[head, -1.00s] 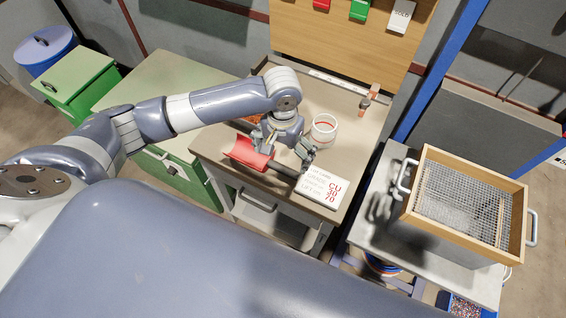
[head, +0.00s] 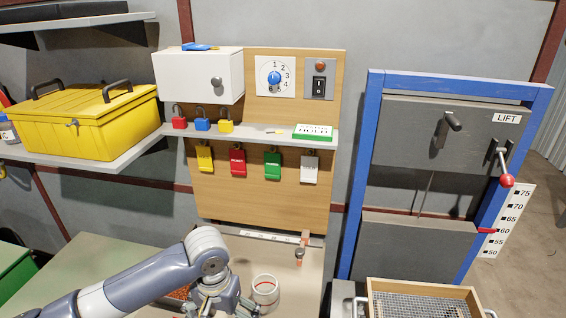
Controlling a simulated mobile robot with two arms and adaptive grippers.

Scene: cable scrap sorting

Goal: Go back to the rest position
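My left arm comes in from the lower left and reaches over the workbench (head: 310,262). My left gripper (head: 224,306) is at the bottom edge of the head view, just left of a white ring-shaped container with a red band (head: 265,290). Its fingers are mostly cut off by the frame edge, so I cannot tell whether it is open, shut or holding anything. An orange-brown heap (head: 180,293) shows partly behind the arm. My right gripper is not in view.
A wooden board (head: 230,212) with hanging coloured tags rises behind the bench. A yellow toolbox (head: 88,122) sits on a shelf at left. A blue-framed lift (head: 364,180) stands at right, with a wood-framed mesh sieve (head: 420,290) below it.

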